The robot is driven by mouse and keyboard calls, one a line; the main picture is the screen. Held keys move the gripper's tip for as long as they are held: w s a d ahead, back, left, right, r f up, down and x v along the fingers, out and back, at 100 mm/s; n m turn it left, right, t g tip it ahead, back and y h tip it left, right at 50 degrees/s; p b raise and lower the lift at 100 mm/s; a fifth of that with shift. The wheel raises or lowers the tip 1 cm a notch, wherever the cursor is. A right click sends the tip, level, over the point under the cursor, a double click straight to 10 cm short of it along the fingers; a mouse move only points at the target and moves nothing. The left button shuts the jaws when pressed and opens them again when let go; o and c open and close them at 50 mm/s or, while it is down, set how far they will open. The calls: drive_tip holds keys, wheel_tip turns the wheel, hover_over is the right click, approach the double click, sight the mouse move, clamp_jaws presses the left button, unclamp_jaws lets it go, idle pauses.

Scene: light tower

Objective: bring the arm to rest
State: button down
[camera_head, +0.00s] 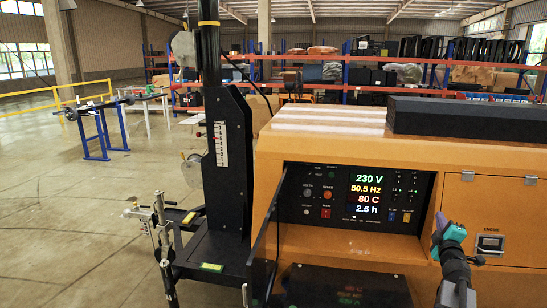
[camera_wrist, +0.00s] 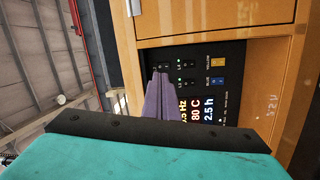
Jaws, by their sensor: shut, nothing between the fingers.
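My gripper (camera_head: 438,220) is at the right in the head view, in front of the orange generator housing (camera_head: 480,205), just right of the control panel. Its teal body and purple-grey fingers also show in the wrist view (camera_wrist: 160,78). The fingers are together and hold nothing. Behind them in the wrist view is the control panel (camera_wrist: 226,105), partly covered by the fingers. The control panel (camera_head: 340,212) reads 230 V, 50.5 Hz, 80 C and 2.5 h in the head view. I cannot tell the exact gap between fingertips and panel.
A dark panel door (camera_head: 266,240) stands open at the panel's left. A black mast (camera_head: 228,150) rises left of the housing, with a jack stand (camera_head: 163,240) near it. A blue trestle (camera_head: 98,130) stands farther left. Open floor (camera_head: 70,210) lies at the left.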

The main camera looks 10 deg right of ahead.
drive_tip(key=w+a+f+m+g+y, duration=0.3)
drive_tip(key=a+f+m+g, duration=0.5)
drive_tip(key=a+f, duration=1.6)
drive_tip(key=s+a+f+g+y, duration=0.25)
drive_tip(key=s+a+f, duration=0.25)
drive_tip(key=a, duration=0.5)
drive_tip(key=s+a+f+m+g+y, duration=0.1)
drive_tip(key=s+a+f+g+y, duration=0.15)
drive_tip(key=s+a+f, duration=0.6)
drive_tip(key=s+a+f+g+y, duration=0.1)
drive_tip(key=s+a+g, duration=0.15)
drive_tip(key=a, duration=1.05)
drive_tip(key=s+f+g, duration=0.3)
drive_tip(key=s+f, duration=0.6)
drive_tip(key=s, duration=0.4)
drive_tip(key=s+f+g, duration=0.3)
drive_tip(key=s+f, duration=0.7)
drive_tip(key=s, duration=0.2)
drive_tip(key=shift+s+d, duration=0.15)
drive_tip(key=shift+s, duration=0.25)
